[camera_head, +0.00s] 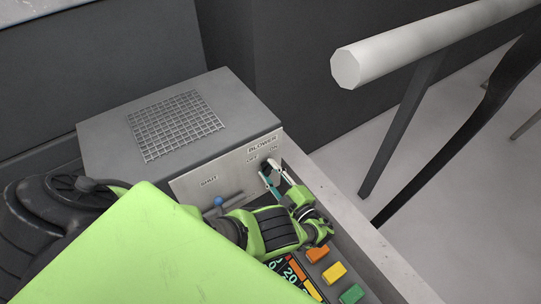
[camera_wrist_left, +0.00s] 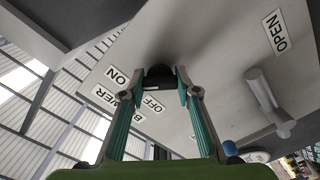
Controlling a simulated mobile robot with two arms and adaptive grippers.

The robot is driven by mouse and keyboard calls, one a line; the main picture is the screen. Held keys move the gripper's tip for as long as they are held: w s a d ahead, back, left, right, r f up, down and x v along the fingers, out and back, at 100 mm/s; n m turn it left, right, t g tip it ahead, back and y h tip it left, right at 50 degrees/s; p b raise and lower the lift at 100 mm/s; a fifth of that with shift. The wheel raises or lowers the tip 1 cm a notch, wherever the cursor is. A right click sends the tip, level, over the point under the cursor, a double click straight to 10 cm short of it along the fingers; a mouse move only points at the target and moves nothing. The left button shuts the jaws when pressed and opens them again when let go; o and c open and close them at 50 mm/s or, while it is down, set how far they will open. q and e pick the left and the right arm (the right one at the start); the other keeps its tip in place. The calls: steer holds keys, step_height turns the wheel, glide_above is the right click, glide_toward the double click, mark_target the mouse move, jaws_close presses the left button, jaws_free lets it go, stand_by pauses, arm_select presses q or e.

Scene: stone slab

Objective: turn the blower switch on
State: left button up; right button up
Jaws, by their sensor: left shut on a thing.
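The blower switch is a small black knob (camera_head: 267,166) on the grey front panel of a box, under the word BLOWER, with OFF at its left and ON at its right. My left gripper (camera_head: 276,176) reaches up to it from below and its teal fingers are shut on it. In the left wrist view the dark knob (camera_wrist_left: 158,74) sits between the two fingertips of the gripper (camera_wrist_left: 160,88), beside the ON and OFF labels. The fingers partly cover the knob, and I cannot tell which label it points to. My right gripper is not in view.
The box has a grille (camera_head: 176,124) on top. A blue-tipped lever (camera_head: 219,201) stands by the SHUT label, left of the switch. Orange, yellow and green buttons (camera_head: 334,272) lie below my left wrist. A thick pale rail (camera_head: 420,48) crosses the upper right above open floor.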

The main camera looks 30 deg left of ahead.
arm_select(q)
steer(key=shift+a+r, duration=0.1)
stand_by(0.6)
steer(key=o, duration=1)
steer(key=shift+o, duration=0.6)
